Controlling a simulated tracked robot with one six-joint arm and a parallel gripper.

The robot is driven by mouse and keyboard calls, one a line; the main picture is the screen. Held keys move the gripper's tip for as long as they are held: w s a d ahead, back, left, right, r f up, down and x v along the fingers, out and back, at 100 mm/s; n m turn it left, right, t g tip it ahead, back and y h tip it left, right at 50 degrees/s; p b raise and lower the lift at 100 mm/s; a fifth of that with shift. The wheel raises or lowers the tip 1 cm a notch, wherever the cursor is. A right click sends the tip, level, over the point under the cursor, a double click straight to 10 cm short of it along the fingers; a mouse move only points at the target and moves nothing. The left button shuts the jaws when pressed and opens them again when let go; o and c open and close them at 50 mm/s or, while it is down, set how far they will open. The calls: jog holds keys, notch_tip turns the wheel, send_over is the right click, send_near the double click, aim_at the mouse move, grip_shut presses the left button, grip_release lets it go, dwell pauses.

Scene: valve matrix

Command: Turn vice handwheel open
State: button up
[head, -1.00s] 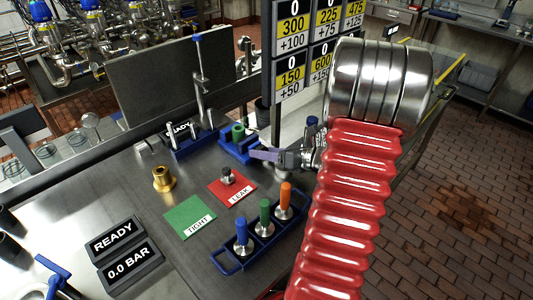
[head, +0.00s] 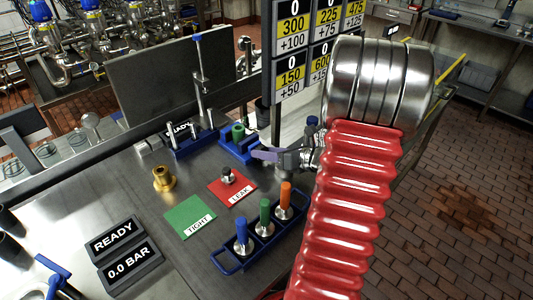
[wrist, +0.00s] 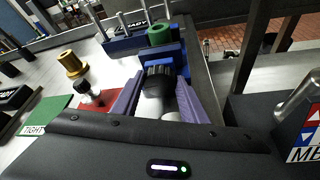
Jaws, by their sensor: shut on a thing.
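The blue vice (head: 240,150) stands at the back of the steel bench with a green ring-shaped part (head: 237,132) in it. The vice (wrist: 174,53) and green part (wrist: 159,32) also show in the wrist view. A black ribbed handwheel (wrist: 160,73) faces the wrist camera on the near side of the vice. My gripper (head: 262,155) is at the right side of the vice. In the wrist view, the purple fingers of my gripper (wrist: 160,90) lie on both sides of the handwheel and are shut on it. The head view hides the handwheel.
A red LEAK mat (head: 233,187) with a small dark-topped fitting, a green TIGHT mat (head: 190,218) and a brass fitting (head: 164,179) lie left of my gripper. A blue rack (head: 262,243) with blue, green and orange handled tools stands in front. A scoreboard (head: 291,75) rises behind.

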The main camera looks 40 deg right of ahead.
jog(key=n+h, duration=0.1)
jog(key=n, duration=0.1)
jog(key=n+h, duration=0.1)
jog(key=n, duration=0.1)
jog(key=shift+a+h, duration=0.35)
jog(key=shift+h, duration=0.05)
jog(key=shift+a+f+n+h, duration=0.1)
jog(key=shift+a+n+h, duration=0.05)
jog(key=shift+n+h, duration=0.55)
jog(key=shift+a+n+h, duration=0.1)
jog(key=shift+n+h, duration=0.4)
jog(key=shift+n, duration=0.4)
jog(key=o, duration=1)
jog(key=shift+o, duration=0.2)
jog(key=shift+r, duration=0.2)
notch_tip(320, 180, up, 10)
jog(key=shift+f, duration=0.2)
jog(key=shift+t, duration=0.3)
